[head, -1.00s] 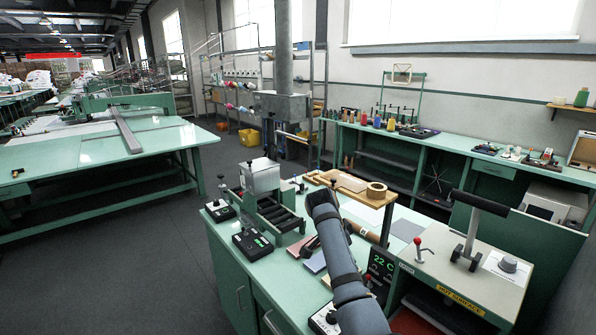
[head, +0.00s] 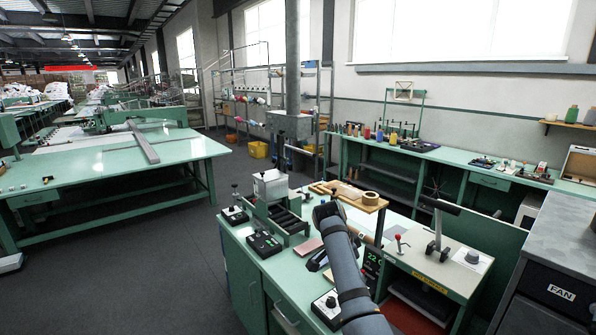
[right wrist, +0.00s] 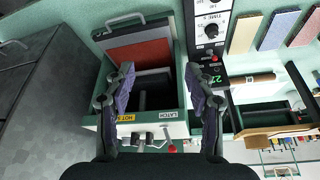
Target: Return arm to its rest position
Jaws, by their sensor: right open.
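My right arm (head: 348,270) reaches in from the bottom of the head view, over the front bench. Its gripper (head: 317,262) is partly hidden by the arm there. In the right wrist view my right gripper (right wrist: 163,88) is open, with nothing between its two dark fingers. Behind the fingers is a press unit (right wrist: 150,130) with a hot-surface label and a red pad (right wrist: 140,58). In the head view this press (head: 425,268) stands just right of my arm. My left gripper is not in view.
A wooden shelf (head: 365,197) with a tape roll (head: 371,198) stands close behind my arm. A roller fixture (head: 285,222) and a control box (head: 263,245) are to its left. A grey cabinet (head: 555,290) marked FAN is at the right. The aisle floor (head: 130,260) is clear.

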